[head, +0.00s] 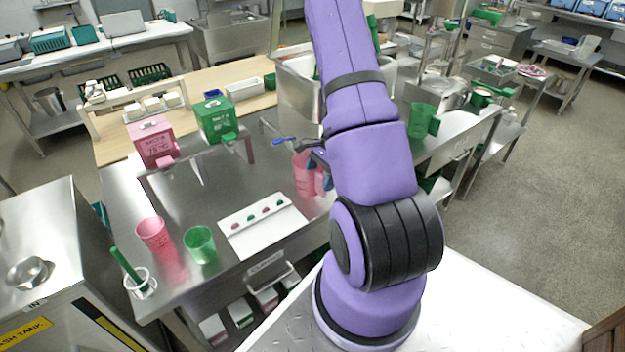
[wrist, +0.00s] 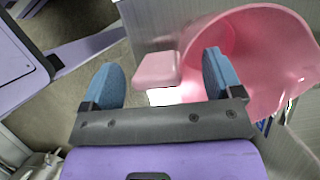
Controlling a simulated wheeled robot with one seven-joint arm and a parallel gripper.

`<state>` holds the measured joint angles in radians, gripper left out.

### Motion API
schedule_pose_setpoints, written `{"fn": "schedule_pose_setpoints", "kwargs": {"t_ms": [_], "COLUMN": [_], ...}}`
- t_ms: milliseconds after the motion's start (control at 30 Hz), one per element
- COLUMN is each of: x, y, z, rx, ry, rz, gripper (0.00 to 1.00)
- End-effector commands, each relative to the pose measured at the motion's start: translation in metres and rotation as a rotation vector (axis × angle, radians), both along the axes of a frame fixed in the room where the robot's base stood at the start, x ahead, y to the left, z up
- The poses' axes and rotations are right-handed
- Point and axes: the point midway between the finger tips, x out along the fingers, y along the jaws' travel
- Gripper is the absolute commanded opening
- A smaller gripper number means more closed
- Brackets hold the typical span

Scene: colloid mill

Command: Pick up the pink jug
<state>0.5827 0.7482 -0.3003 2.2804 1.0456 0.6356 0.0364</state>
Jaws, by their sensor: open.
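The pink jug (head: 304,174) stands on the steel table in the head view, partly hidden behind my purple arm. In the wrist view the jug (wrist: 262,60) fills the upper right, its open mouth facing the camera. Its pink handle (wrist: 157,69) shows between the two blue fingers of my gripper (wrist: 161,66). The fingers are wide apart, with a gap visible on the left side of the handle. The right finger lies between the handle and the jug's body. In the head view my gripper (head: 324,181) is mostly hidden by the arm, beside the jug.
A pink cup (head: 152,233) and a green cup (head: 200,244) stand at the table's front left, near a white board (head: 262,226). Pink (head: 152,142) and green (head: 215,119) boxes stand behind. A green jug (head: 422,121) is right of my arm.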

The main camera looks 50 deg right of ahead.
Motion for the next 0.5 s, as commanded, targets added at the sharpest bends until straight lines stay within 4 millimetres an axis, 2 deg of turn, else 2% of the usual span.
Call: {"fn": "schedule_pose_setpoints", "kwargs": {"t_ms": [133,367,400,500], "x": [0.0001,0.0,0.0,0.0001], "y": [-0.0001,-0.0003,-0.0003,-0.0004], "z": [0.0003,0.0004,0.0004,0.0006], "rx": [0.0,0.0,0.0,0.0], "ry": [0.0,0.0,0.0,-0.001], "rz": [0.0,0.001,0.001,0.001], "gripper": [0.85,0.33,0.29,0.29]}}
